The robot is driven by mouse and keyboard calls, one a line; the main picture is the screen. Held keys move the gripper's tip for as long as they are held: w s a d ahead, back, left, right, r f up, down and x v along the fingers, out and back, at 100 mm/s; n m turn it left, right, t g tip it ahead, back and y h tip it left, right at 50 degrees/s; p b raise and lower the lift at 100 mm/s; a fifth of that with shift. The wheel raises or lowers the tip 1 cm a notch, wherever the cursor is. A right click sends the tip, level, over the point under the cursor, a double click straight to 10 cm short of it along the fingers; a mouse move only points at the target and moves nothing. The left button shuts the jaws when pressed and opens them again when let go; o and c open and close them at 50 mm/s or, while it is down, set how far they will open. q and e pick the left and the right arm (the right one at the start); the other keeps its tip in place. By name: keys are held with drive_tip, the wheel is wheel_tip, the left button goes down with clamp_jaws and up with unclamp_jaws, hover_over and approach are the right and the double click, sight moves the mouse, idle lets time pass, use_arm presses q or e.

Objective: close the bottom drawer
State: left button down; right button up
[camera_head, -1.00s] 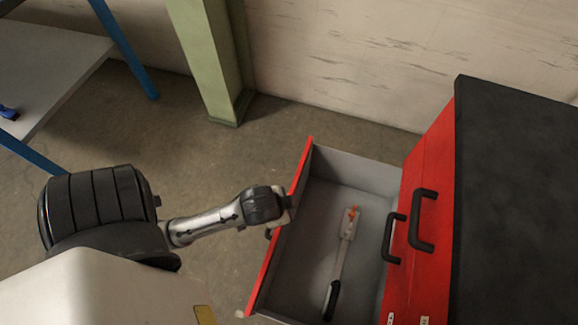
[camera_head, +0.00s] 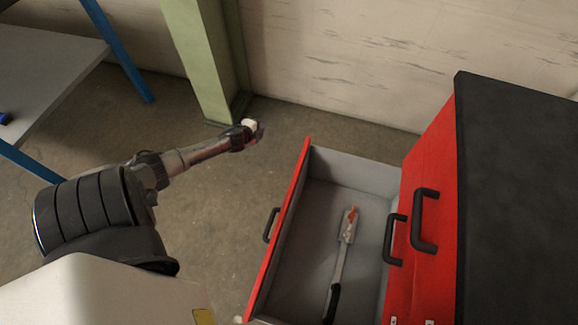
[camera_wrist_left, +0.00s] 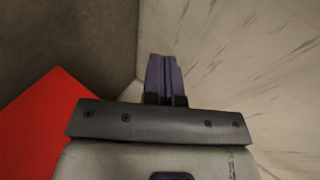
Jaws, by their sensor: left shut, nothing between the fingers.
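The red cabinet (camera_head: 425,160) with a black top stands at the right in the head view. Its bottom drawer is pulled out to the left, with a red front (camera_head: 281,232) and a grey inside. A black handle (camera_head: 271,225) is on that front. A tool with a black grip (camera_head: 340,262) lies in the drawer. My left gripper (camera_head: 260,131) is up and left of the drawer's far corner, apart from it. Its fingers (camera_wrist_left: 163,78) are shut and empty in the left wrist view, where a red surface (camera_wrist_left: 55,125) shows at the left. My right gripper is not in view.
A green post (camera_head: 203,60) stands by the pale wall behind my left gripper. A grey table with blue legs (camera_head: 120,45) is at the upper left. The floor left of the drawer is clear.

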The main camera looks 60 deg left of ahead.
use_arm(q)
drive_tip(key=s+d+r+m+t+h, duration=0.1)
drive_tip(key=s+d+r+m+h, duration=0.1)
drive_tip(key=s+d+m+h, duration=0.5)
drive_tip(key=s+d+r+m+t+h, duration=0.1)
drive_tip(key=s+d+r+m+h, duration=0.1)
drive_tip(key=d+m+h, duration=0.65)
drive_tip(key=w+d+m+h+b, duration=0.1)
drive_tip(key=w+d+h+b, duration=0.1)
drive_tip(key=w+d, duration=0.5)
drive_tip(key=shift+w+d+f+h+b, duration=0.3)
drive_tip(key=shift+w+h, duration=0.35)
drive_tip(key=shift+w, duration=0.55)
